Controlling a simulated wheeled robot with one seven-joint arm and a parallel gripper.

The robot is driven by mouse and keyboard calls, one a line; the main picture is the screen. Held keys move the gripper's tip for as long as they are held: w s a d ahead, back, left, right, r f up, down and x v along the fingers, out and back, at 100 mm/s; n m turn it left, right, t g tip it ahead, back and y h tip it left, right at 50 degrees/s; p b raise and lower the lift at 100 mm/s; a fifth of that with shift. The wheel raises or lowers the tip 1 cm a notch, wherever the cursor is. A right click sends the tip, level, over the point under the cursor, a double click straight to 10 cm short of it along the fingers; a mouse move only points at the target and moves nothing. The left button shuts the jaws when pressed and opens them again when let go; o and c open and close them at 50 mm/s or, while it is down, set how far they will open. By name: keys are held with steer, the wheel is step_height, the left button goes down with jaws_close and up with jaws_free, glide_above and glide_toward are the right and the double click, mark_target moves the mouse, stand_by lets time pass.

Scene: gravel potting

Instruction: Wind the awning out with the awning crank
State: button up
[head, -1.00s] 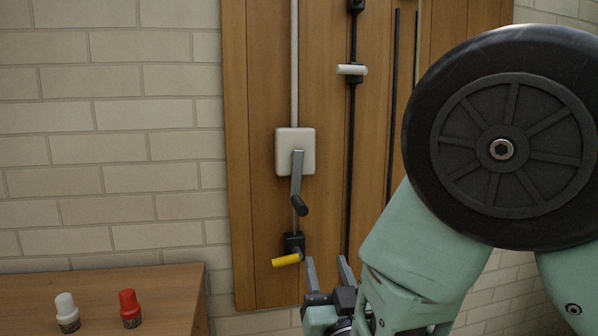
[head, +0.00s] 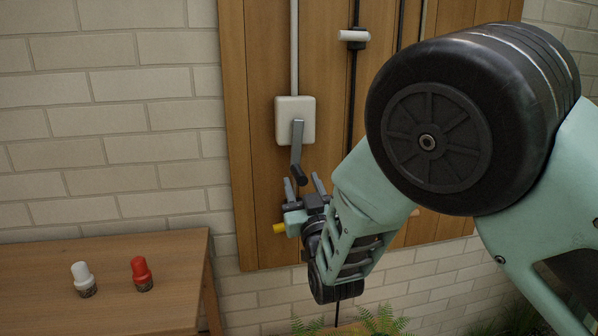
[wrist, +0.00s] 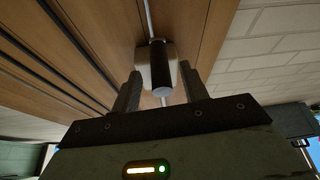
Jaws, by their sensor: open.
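The awning crank is a grey arm (head: 297,143) on a pale square box (head: 295,112), fixed to the wooden panel. The arm hangs down and ends in a black handle (head: 301,178). My gripper (head: 302,180) is open, with its fingers pointing up at the handle's level. In the wrist view the black handle (wrist: 161,66) lies between the open fingers of my gripper (wrist: 160,75), with gaps visible on both sides. I cannot tell how deep the handle sits between them. The awning itself is not in view.
A yellow lever (head: 279,229) shows just left of my gripper, partly hidden by it. A white handle (head: 354,36) sits on a dark pipe at upper right. A wooden table (head: 130,255) at left bears a white-capped (head: 82,278) and a red-capped (head: 141,272) bottle. Ferns grow below.

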mark_target(295, 165)
steer(key=shift+x, duration=1.75)
jaws_close()
steer(key=shift+a, duration=0.15)
